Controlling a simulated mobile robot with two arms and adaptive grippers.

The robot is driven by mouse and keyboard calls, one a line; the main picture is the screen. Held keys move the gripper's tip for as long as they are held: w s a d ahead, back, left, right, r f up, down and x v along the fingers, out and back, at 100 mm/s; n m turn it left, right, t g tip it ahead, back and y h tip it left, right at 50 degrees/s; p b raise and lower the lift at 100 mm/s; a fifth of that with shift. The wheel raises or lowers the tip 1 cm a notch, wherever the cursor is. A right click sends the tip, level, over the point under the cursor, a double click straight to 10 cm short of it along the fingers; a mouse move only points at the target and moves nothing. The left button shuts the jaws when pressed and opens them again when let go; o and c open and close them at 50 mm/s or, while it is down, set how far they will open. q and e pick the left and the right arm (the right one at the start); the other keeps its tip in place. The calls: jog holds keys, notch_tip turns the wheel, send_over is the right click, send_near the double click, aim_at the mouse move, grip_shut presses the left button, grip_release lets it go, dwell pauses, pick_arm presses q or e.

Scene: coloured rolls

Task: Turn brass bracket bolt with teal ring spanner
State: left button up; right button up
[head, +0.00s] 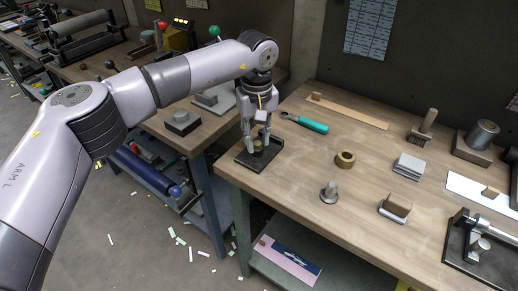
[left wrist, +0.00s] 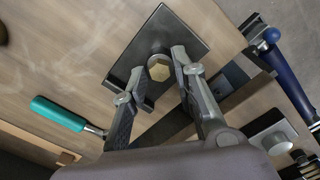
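The brass bolt (left wrist: 159,68) has a hexagonal head and stands on a dark bracket plate (left wrist: 128,62) at the bench's left corner. In the head view the bracket (head: 243,158) shows below my left gripper (head: 258,138). My left gripper is open and points down, with its fingers (left wrist: 157,72) on either side of the bolt and gaps visible. I cannot tell how far above the plate the tips are. The teal ring spanner (head: 312,125) lies on the bench to the right of the gripper; its handle also shows in the left wrist view (left wrist: 57,114). My right gripper is not in view.
A tape roll (head: 345,159), a metal knob-like piece (head: 329,193), a grey block (head: 408,166) and a brush (head: 423,127) stand on the bench. A wooden strip (head: 350,112) lies behind the spanner. A gap separates this bench from the one at left.

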aim_at(257, 143)
pick_arm(q)
jog(key=shift+r+p, duration=2.15)
jog(key=shift+r, duration=1.35)
jog(key=shift+f, duration=0.1)
